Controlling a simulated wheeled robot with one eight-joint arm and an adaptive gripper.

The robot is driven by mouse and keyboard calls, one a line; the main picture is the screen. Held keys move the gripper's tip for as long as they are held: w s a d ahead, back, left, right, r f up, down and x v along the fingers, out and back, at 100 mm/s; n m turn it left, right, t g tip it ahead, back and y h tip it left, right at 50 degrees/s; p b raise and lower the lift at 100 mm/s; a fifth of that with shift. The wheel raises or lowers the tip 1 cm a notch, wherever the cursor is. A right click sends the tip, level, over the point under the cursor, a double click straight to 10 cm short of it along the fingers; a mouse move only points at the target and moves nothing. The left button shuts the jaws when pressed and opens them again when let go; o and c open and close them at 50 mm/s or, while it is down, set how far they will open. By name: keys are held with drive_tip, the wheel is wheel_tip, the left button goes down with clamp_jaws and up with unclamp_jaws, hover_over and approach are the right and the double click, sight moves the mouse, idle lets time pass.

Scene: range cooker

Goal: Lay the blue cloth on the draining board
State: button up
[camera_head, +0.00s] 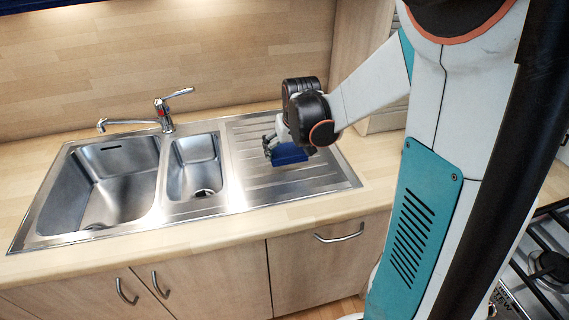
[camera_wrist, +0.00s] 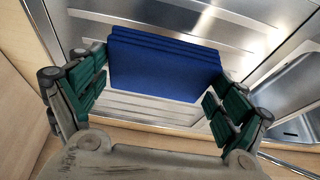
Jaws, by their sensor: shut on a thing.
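The blue cloth (camera_head: 289,154) is a folded, layered block over the ribbed steel draining board (camera_head: 315,180), right of the sink bowls. In the wrist view the cloth (camera_wrist: 165,65) sits between the two green-padded fingers of my gripper (camera_wrist: 158,90), which is shut on it. In the head view my gripper (camera_head: 270,143) is at the cloth's left end, with my arm above. The ribs of the draining board (camera_wrist: 150,108) show below and around the cloth in the wrist view. I cannot tell whether the cloth touches the board.
A large sink bowl (camera_head: 115,185) and a small bowl (camera_head: 195,168) lie left of the draining board. A tap (camera_head: 165,115) stands behind them. A gas hob (camera_head: 545,265) is at the lower right. Wooden worktop (camera_head: 370,185) borders the board, with a wall behind.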

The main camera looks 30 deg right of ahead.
sight(288, 172)
drive_tip(key=shift+f+b, duration=0.85)
drive_tip(key=shift+f, duration=1.85)
drive_tip(key=shift+f, duration=0.2)
drive_tip(key=o, duration=0.7)
drive_tip(key=shift+o, duration=0.2)
drive_tip(key=shift+r, duration=0.1)
drive_tip(key=p+v, duration=0.4)
drive_tip(key=v, duration=0.8)
drive_tip(key=shift+s+r, duration=0.1)
